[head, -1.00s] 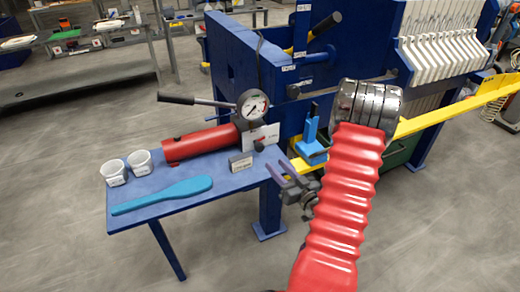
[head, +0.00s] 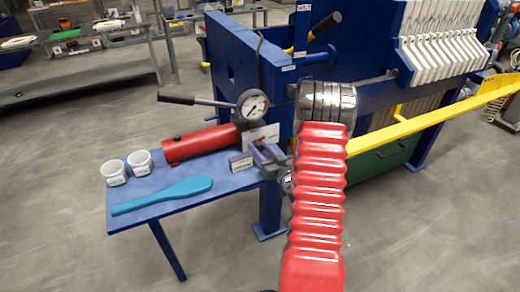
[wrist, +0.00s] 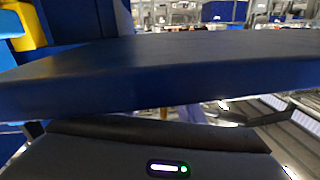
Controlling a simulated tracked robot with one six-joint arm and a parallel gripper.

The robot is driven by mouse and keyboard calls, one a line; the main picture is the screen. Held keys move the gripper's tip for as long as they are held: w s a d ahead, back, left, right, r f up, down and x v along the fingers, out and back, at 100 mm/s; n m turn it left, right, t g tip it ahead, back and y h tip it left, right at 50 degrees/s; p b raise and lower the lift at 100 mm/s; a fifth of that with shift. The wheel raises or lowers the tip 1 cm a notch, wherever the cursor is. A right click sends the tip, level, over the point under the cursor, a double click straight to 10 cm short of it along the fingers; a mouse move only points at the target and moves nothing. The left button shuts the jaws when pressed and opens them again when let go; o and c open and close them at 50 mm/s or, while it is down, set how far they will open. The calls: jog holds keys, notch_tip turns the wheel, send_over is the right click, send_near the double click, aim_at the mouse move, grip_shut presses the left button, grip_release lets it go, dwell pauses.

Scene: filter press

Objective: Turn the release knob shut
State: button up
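The red hand pump (head: 205,142) lies on the small blue table, with a round gauge (head: 252,104) and a black-handled lever (head: 176,98). My gripper (head: 263,152) is at the pump's right end, just below the gauge and a white card (head: 265,133). Its two fingers look apart. The dark release knob at that end is hidden behind my gripper. I cannot tell whether the fingers touch it or are around it. The wrist view shows the blue tabletop edge (wrist: 160,75) close ahead; neither the knob nor the fingertips show clearly there.
A small grey labelled block (head: 240,162) stands just left of my gripper. A teal paddle (head: 165,194) and two white cups (head: 114,173) are on the blue table (head: 228,186). The blue press frame (head: 232,62) rises behind; a yellow bar (head: 420,125) runs right.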

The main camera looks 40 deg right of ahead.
jog(key=shift+c, duration=0.5)
jog(key=c, duration=0.6)
jog(key=shift+n, duration=0.4)
jog(key=shift+a+n+g, duration=0.15)
jog(key=shift+n+g, duration=0.15)
jog(key=shift+n, duration=2.2)
jog(key=o, duration=0.7)
